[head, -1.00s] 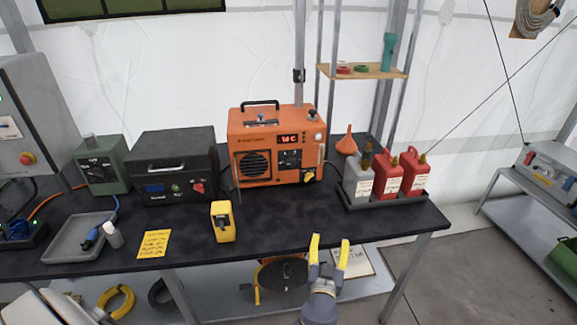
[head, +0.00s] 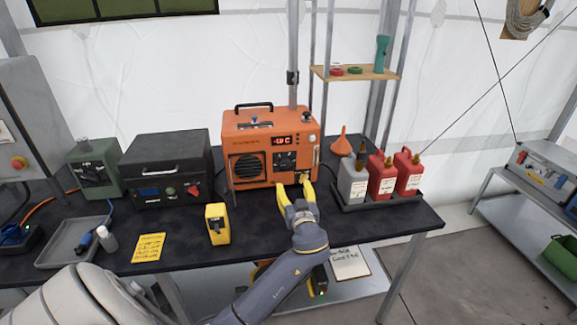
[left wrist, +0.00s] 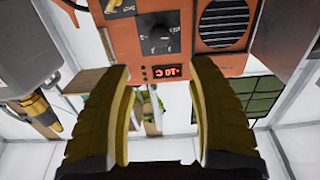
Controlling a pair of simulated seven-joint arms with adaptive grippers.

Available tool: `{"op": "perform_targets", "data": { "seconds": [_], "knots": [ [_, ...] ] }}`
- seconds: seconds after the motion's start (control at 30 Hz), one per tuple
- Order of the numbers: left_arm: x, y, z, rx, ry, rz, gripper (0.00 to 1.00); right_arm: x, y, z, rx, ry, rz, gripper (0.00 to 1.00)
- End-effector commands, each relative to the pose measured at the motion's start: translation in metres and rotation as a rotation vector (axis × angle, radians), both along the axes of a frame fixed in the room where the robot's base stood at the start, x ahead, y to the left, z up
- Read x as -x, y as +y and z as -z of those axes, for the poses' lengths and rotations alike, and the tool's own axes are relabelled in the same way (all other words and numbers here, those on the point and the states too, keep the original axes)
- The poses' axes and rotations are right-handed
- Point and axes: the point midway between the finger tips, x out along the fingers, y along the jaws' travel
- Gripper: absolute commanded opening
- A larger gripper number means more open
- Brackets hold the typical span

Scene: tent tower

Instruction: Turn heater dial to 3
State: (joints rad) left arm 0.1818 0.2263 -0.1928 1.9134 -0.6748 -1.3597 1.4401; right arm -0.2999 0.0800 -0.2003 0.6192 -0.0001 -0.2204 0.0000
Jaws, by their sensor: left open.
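The orange heater (head: 270,147) stands on the dark table against the tent wall, with a round speaker-like grille, a red lit display (head: 284,141) and a dark control panel. The dial (head: 285,160) is a small dark knob on that panel; the left wrist view, upside down, shows the dial (left wrist: 160,37) more closely. Its exact setting is too small to read. My left gripper (head: 293,185) is open and empty, in front of the heater's lower right, apart from the dial. In the left wrist view its yellow fingers (left wrist: 162,72) spread either side below the dial.
Grey and red jugs (head: 382,175) stand in a black tray to the right, with an orange funnel (head: 340,144) behind. A yellow device (head: 217,223) stands at front left of the heater. A black case (head: 167,165) is to its left. Table between is clear.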

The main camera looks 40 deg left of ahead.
Motion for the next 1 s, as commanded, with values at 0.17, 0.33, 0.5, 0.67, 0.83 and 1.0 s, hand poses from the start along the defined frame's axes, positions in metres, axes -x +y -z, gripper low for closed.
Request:
{"op": "perform_targets", "data": {
  "seconds": [0.17, 0.33, 0.5, 0.67, 0.83, 1.0],
  "knots": [
    [-0.023, 0.025, -0.002, -0.005, -0.001, -0.001, 0.58, -0.003, 0.0, 0.0, 0.0, -0.003, 0.0, 0.44],
    [-0.044, 0.048, -0.001, -0.006, 0.0, -0.001, 0.58, -0.002, 0.0, 0.0, 0.0, -0.003, 0.0, 0.44],
    [-0.065, 0.069, -0.001, -0.004, -0.001, -0.001, 0.58, -0.002, 0.0, 0.0, 0.0, -0.003, 0.001, 0.44],
    [-0.081, 0.086, -0.001, -0.004, 0.001, -0.001, 0.58, -0.002, 0.0, 0.0, 0.0, -0.003, 0.001, 0.44],
    [-0.093, 0.098, 0.0, -0.003, 0.0, 0.001, 0.58, -0.001, 0.0, 0.0, -0.001, -0.002, 0.001, 0.44],
    [-0.1, 0.104, 0.0, -0.001, -0.001, 0.001, 0.58, -0.001, 0.0, 0.0, 0.0, -0.001, 0.001, 0.44]
  ]
}}
